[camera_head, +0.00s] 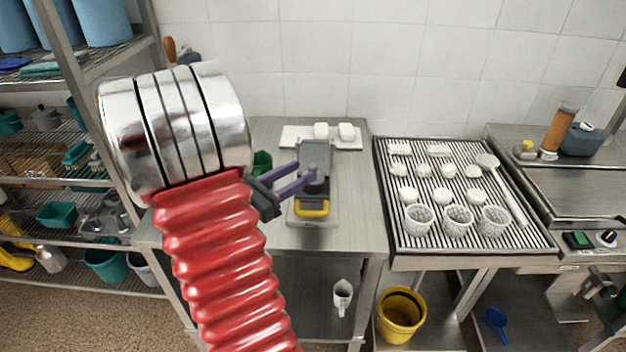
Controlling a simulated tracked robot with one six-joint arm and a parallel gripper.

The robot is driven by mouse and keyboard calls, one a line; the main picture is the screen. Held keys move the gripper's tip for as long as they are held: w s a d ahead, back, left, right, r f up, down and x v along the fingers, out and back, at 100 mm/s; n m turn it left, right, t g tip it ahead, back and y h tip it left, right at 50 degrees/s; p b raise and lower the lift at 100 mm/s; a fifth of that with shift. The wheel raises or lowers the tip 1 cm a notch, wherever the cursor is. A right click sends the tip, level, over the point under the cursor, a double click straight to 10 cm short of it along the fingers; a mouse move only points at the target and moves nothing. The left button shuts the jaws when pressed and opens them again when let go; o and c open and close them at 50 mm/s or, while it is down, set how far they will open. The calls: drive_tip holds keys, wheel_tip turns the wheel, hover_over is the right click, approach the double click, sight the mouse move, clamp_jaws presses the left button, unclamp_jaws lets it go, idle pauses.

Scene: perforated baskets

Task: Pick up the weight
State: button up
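A dark grey block-like item (315,152) with a yellow front handle (311,208) stands on the steel table, left of centre. A small dark rounded piece (316,186) sits on it and may be the weight; it is too small to be sure. My gripper (305,172) has two purple fingers spread apart, pointing right. The fingertips overlap the left side of the dark item in the picture, with the lower one near the rounded piece. I cannot tell whether they touch. I see nothing held between the fingers.
A white tray (290,140) with white blocks lies behind. A ribbed draining table (400,235) at right bears several white pieces and perforated baskets (457,220). Shelves (75,145) stand at left. A green item (262,162) is partly hidden behind my arm.

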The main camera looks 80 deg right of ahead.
sight(309, 168)
drive_tip(key=shift+x, duration=2.6)
drive_tip(key=shift+f, duration=0.15)
clamp_jaws()
